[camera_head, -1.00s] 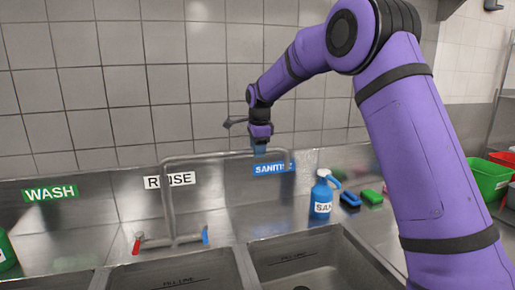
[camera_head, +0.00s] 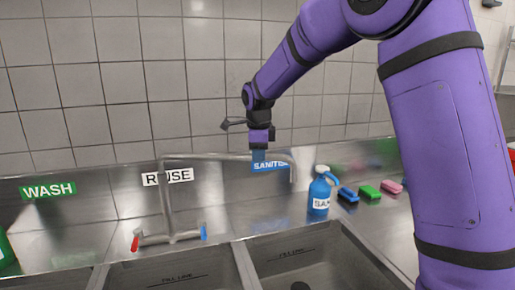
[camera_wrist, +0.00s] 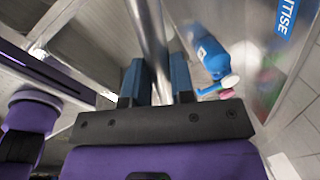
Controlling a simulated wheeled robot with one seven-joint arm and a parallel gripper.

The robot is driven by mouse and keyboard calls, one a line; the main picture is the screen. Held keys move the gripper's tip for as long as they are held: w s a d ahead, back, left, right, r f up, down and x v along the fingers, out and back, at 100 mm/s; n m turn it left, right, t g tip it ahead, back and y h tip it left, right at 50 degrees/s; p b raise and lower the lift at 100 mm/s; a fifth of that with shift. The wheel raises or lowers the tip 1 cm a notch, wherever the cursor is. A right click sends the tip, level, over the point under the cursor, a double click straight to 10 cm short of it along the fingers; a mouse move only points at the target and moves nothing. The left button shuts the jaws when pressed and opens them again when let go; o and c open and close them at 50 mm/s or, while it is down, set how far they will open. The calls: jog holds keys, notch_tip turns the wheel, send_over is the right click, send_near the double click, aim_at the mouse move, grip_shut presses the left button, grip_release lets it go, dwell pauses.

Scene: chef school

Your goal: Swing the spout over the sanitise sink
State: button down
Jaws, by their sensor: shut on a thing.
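The metal spout (camera_head: 215,157) rises from the tap body behind the rinse sink and runs right. Its down-turned tip (camera_head: 293,172) hangs in front of the blue SANITISE label (camera_head: 270,166), on the sanitise sink's side. The sanitise sink (camera_head: 300,262) is the right basin, its rear edge lower in the picture than the tip. My gripper (camera_head: 259,156) is at the spout's outer part, pointing down. In the wrist view, the blue fingers of my gripper (camera_wrist: 156,82) are shut around the spout (camera_wrist: 150,30). The exact depth of the tip relative to the basin is hard to tell.
Red and blue tap handles (camera_head: 136,240) flank the spout's base. The tiled wall stands close behind.

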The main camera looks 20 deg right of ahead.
jog(key=s+a+m, duration=0.2)
jog(key=s+a, duration=0.1)
jog(key=s, duration=0.3)
jog(key=shift+s+m, duration=0.2)
jog(key=shift+m, duration=0.1)
jog(key=c, duration=1)
grip_release()
jog(key=shift+a, duration=0.1)
jog(key=r, duration=0.3)
jog(key=s+r, duration=0.1)
jog(key=r, duration=0.3)
jog(key=a+r, duration=0.1)
jog(key=r, duration=0.2)
jog(key=shift+s+r, duration=0.35)
jog(key=shift+s, duration=0.05)
